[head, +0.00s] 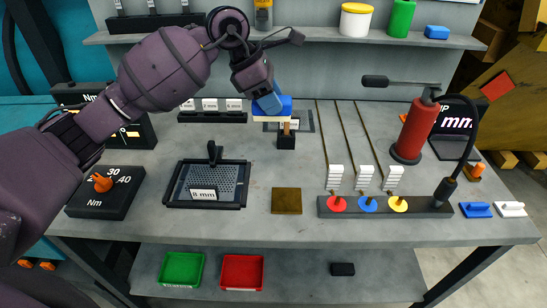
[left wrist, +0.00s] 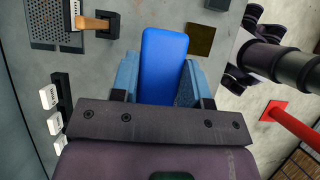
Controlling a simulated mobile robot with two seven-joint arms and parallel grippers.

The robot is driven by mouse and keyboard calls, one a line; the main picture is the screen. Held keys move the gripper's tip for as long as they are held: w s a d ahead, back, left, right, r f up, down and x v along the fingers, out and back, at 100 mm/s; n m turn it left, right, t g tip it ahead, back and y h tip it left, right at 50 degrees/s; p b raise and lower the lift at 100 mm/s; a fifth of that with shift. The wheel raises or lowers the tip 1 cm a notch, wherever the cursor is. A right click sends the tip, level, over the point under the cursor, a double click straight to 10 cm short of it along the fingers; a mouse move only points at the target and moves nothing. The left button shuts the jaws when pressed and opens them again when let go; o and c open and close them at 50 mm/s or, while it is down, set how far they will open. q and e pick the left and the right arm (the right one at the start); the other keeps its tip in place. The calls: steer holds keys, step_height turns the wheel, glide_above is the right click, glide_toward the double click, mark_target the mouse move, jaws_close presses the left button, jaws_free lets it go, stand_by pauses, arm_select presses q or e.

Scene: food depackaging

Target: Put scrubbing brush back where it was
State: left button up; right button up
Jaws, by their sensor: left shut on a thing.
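My left gripper (head: 269,102) is shut on a bright blue block-like thing, which I take to be the scrubbing brush (head: 286,104). In the left wrist view the blue brush (left wrist: 165,62) sits between the two blue-grey fingers and its flat blue face shows. In the head view it is held over the back middle of the table, just above or behind a small black block with an orange-brown peg (head: 286,137). I cannot tell if they touch. A dark frame (head: 303,119) lies partly hidden behind the brush. My right gripper is not in view.
A perforated black tray (head: 240,192) and a brown square plate (head: 286,201) lie in front. To the right stand a black rack (head: 365,212) with rods and coloured discs, and a red pump (head: 414,130). A blue (head: 475,210) and a white piece (head: 510,209) lie far right.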

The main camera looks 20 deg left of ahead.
arm_select(q)
steer(key=shift+f+p, duration=0.3)
steer(key=shift+f, duration=6.1)
step_height(320, 180, down, 3)
steer(key=shift+f, duration=0.15)
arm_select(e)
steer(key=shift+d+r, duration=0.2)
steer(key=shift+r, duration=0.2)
arm_select(q)
steer(key=shift+f, duration=0.2)
steer(key=o, duration=1.2)
steer(key=shift+r, duration=0.1)
steer(key=shift+c, duration=0.2)
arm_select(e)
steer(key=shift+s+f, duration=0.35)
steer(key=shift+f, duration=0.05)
